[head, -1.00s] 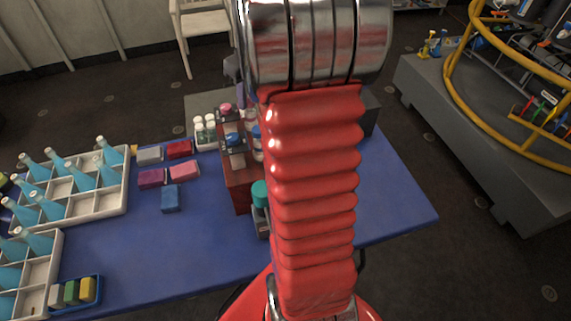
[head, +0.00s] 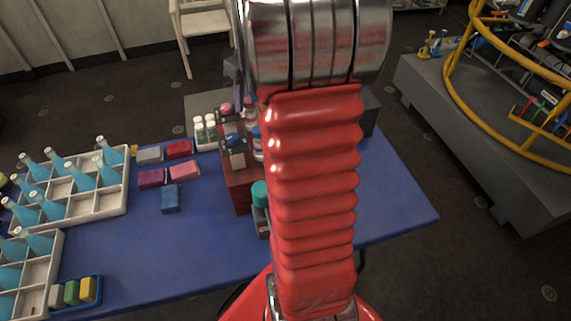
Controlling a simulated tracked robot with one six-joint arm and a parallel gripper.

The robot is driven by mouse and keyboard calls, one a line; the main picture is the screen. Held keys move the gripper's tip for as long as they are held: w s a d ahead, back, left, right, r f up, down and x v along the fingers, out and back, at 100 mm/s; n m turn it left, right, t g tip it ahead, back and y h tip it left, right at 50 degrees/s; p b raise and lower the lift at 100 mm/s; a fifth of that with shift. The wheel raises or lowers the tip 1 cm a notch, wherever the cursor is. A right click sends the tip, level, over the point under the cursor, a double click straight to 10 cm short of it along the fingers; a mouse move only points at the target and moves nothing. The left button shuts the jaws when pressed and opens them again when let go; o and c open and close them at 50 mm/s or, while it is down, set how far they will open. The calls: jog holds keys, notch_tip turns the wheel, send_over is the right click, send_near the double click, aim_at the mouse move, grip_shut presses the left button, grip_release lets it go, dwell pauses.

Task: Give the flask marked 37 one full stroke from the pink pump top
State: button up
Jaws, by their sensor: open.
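A pink pump top (head: 226,109) shows at the back end of a dark red stand (head: 241,192), left of my red arm. A blue top (head: 233,140) is on the same stand, nearer to me. Several pale blue flasks stand in a white divided crate (head: 112,211) at the left, and more in a second crate (head: 51,262) at the near left. No number is legible on them, so I cannot tell which is 37. My gripper's fingers are hidden behind my arm.
A teal-topped bottle (head: 260,193) stands by the stand's near right side. White bottles (head: 204,130) stand behind. Coloured blocks, including a blue one (head: 171,198), lie between crate and stand. A blue tray (head: 98,291) is at the near left. Blue table (head: 180,250) is clear mid-front.

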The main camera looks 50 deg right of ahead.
jog(key=shift+r, duration=0.15)
jog(key=shift+r, duration=3.35)
